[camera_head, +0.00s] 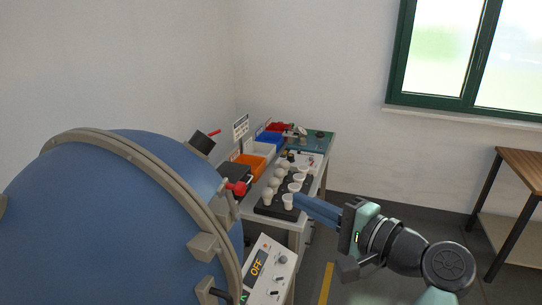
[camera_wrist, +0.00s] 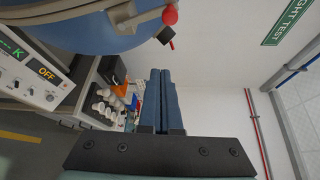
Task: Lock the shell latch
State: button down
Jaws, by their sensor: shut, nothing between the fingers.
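The shell is a large blue sphere (camera_head: 110,220) with a tan flange ring (camera_head: 165,178), filling the left of the head view. A lever with a red knob (camera_head: 236,187), which looks like the latch, stands out from the ring's right side. In the wrist view the red knob (camera_wrist: 170,15) sits at the top, on a grey lever from the ring (camera_wrist: 122,14). My gripper (camera_head: 299,200) has long blue fingers, shut and empty, to the right of the knob and apart from it. Its fingertips (camera_wrist: 160,72) point towards the wall in the wrist view.
A control box (camera_head: 268,268) reading OFF stands right of the shell. Behind is a bench with white bulbs in a dark tray (camera_head: 268,210), an orange bin (camera_head: 250,163) and a blue bin (camera_head: 270,138). A black part with a red tip (camera_head: 202,143) rises behind the shell.

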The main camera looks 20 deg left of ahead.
jog(key=shift+w+d+r, duration=0.1)
jog(key=shift+r, duration=0.25)
jog(key=w+a+p, duration=0.1)
jog(key=a+p, duration=0.5)
jog(key=a, duration=0.3)
jog(key=shift+a+p, duration=0.25)
jog(key=shift+p, duration=0.15)
jog(key=shift+s+f+b, duration=0.1)
jog(key=shift+f+b, duration=0.1)
jog(key=shift+b, duration=0.2)
jog(key=shift+s+b, duration=0.2)
jog(key=shift+b, duration=0.25)
